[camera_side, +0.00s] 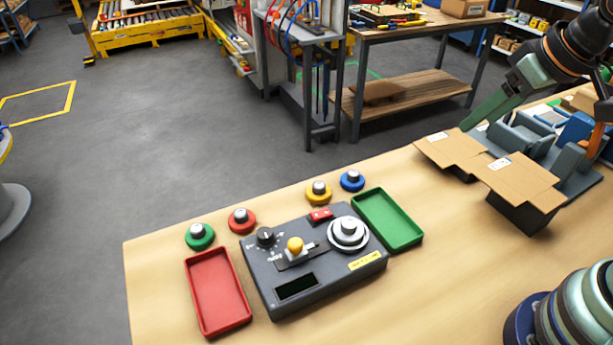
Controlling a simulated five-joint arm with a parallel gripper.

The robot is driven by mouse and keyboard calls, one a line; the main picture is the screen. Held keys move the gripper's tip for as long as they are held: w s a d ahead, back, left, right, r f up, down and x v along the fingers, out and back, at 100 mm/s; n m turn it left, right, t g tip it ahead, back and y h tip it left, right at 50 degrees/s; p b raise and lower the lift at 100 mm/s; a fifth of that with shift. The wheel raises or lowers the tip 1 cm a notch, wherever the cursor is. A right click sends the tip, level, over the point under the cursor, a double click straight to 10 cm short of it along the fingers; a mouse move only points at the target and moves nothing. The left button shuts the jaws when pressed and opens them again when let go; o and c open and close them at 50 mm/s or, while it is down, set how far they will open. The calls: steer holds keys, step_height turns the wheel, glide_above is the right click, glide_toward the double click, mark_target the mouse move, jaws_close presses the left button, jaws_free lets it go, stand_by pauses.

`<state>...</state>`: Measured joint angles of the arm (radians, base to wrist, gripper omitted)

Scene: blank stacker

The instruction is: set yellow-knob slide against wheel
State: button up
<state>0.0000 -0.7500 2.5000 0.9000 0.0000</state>
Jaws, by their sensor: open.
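A dark grey control box (330,277) sits on the wooden table. Its slide has a round yellow knob (295,244) on a pale block, partway along a short dark slot. A silver-white wheel (348,232) sits to the right of the knob on the same box. A small gap shows between the slide's block and the wheel. My gripper (476,120) is at the upper right, far from the box, above the cardboard boxes. One long green finger shows clearly. It is open, and nothing is seen in it.
A red tray (217,291) lies left of the box and a green tray (415,240) right of it. Green, red, yellow and blue round buttons stand behind it. Open cardboard boxes (517,180) stand at the right. Bare table lies between them and the green tray.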

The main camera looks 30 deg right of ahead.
steer(key=shift+w+a+r, duration=0.1)
steer(key=shift+w+a, duration=0.1)
steer(key=shift+a, duration=0.1)
steer(key=shift+c, duration=0.4)
steer(key=m+g, duration=0.6)
steer(key=m, duration=0.3)
glide_above(296, 243)
step_height(296, 243, down, 6)
step_height(296, 243, down, 12)
steer(key=shift+w+r, duration=0.1)
steer(key=shift+r, duration=0.1)
jaws_close()
steer(key=shift+r, duration=0.1)
